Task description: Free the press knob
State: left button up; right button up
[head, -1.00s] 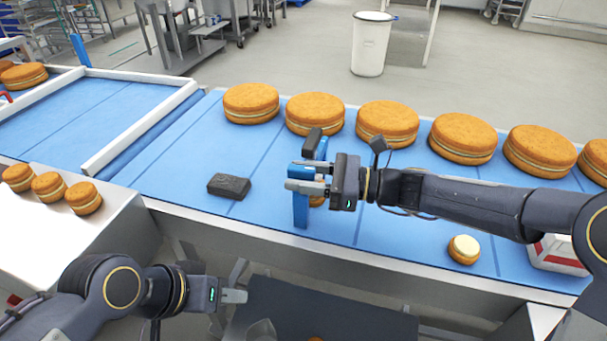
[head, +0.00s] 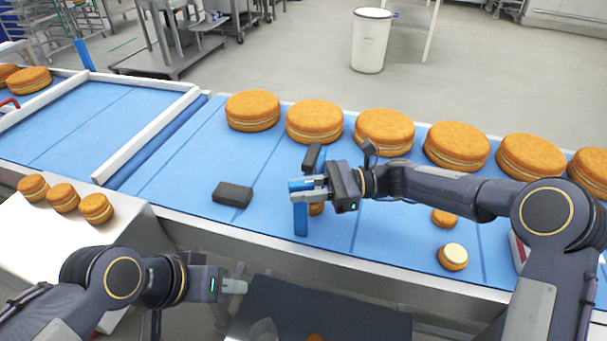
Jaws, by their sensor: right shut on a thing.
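My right gripper (head: 308,188) reaches in from the right over the blue belt. It is shut on a blue upright piece (head: 300,218), which I take to be part of the press. A dark knob-like part (head: 313,156) stands just above and behind the fingers; whether it is joined to the blue piece is unclear. A small round cake (head: 316,209) shows partly behind the blue piece. My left gripper (head: 235,286) is at lower left, in front of the belt's near edge and apart from everything; its fingers are seen edge-on, so its opening is unclear.
A dark block (head: 232,195) lies on the belt (head: 180,180) left of the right gripper. Several large cakes (head: 384,132) line the far edge. A cream-topped small cake (head: 453,256) and another small cake (head: 444,217) lie to the right. Several small cakes (head: 63,198) sit on a white surface at left.

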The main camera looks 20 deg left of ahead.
jog(key=shift+n+g, duration=0.3)
jog(key=shift+g, duration=0.1)
jog(key=o, duration=0.9)
jog(key=shift+c, duration=0.2)
jog(key=b+v, duration=0.1)
jog(key=v, duration=0.6)
jog(key=shift+w+d, duration=0.25)
jog(key=shift+d, duration=0.05)
jog(key=shift+o, duration=0.4)
jog(key=shift+r, duration=0.1)
